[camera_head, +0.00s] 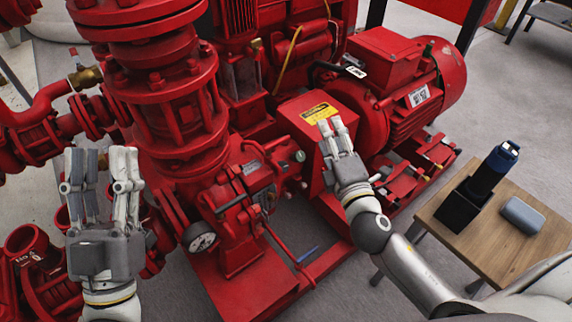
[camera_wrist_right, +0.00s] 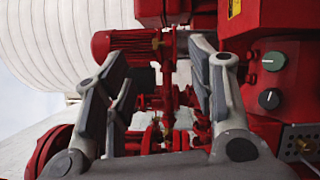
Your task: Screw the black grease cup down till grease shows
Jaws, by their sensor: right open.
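I cannot pick out the black grease cup for certain in either view. The red pump (camera_head: 240,185) with its bearing housing stands in the middle of the head view. My right gripper (camera_head: 333,124) is in front of the red control box (camera_head: 300,112) with a yellow label, right of the pump. In the right wrist view my right gripper (camera_wrist_right: 158,65) is open and empty, with red pipework and a small motor (camera_wrist_right: 122,48) visible beyond the fingers. My left gripper (camera_head: 100,160) is open and empty at the left, over red pipes.
A wooden table (camera_head: 480,245) at the right holds a black holder with a dark blue-topped object (camera_head: 494,168) and a grey case (camera_head: 523,214). A large red motor (camera_head: 405,85) sits behind my right gripper. A pressure gauge (camera_head: 202,242) faces forward. Grey floor shows at the right.

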